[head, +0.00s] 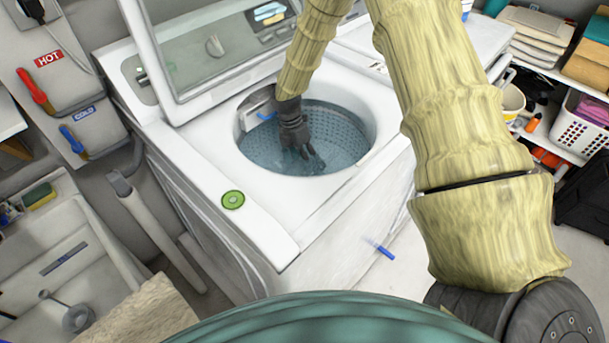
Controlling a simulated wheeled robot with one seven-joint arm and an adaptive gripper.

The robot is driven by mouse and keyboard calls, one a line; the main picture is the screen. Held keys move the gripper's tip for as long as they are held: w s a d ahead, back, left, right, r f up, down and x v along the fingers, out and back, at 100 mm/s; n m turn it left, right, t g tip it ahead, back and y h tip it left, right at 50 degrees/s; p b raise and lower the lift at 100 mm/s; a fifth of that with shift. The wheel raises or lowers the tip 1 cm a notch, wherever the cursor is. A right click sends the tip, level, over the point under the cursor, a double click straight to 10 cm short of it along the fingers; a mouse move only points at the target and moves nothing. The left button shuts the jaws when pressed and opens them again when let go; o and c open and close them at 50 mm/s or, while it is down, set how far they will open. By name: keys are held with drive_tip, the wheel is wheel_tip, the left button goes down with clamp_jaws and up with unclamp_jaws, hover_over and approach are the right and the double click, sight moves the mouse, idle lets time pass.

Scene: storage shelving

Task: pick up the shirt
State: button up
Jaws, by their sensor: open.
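I cannot make out a shirt in the head view. My gripper (301,156) is dark, points down and reaches through the round top opening of a white washing machine (240,172). Its fingers are spread over the blue-grey perforated drum (343,134), and I see nothing between them. The drum floor is partly hidden by my gripper and the near rim, so I cannot tell whether cloth lies there.
The raised lid (212,45) stands behind the opening, left of my arm. A utility sink (60,262) is at left. A shelf with a white basket (582,130) is at right. A green disc (232,199) lies on the washer's top.

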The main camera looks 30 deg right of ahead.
sight(304, 170)
drive_tip(key=shift+p+x, duration=0.35)
drive_tip(key=shift+x, duration=2.1)
drive_tip(key=c, duration=1.2)
